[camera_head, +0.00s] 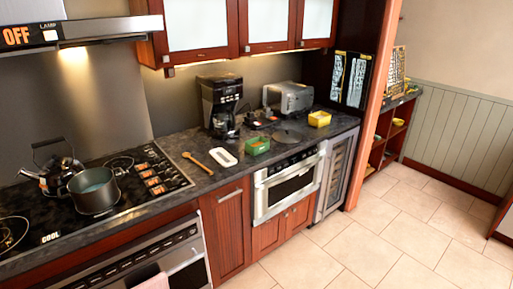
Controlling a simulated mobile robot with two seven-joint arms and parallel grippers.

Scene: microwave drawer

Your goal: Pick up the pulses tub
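A small green tub (257,148) with something reddish-brown inside stands on the dark counter above the microwave drawer. A small yellow tub (319,119) stands further right on the same counter, near its right end. No label can be read on either, so I cannot tell which is the pulses tub. The microwave drawer (288,185) below the counter looks shut. Neither of my grippers shows in this view.
A white tray (223,157) and a wooden spoon (197,163) lie left of the green tub. A coffee maker (219,103) and toaster oven (289,98) stand behind. A pot (94,190) and kettle (52,174) sit on the hob. The tiled floor (385,235) is clear.

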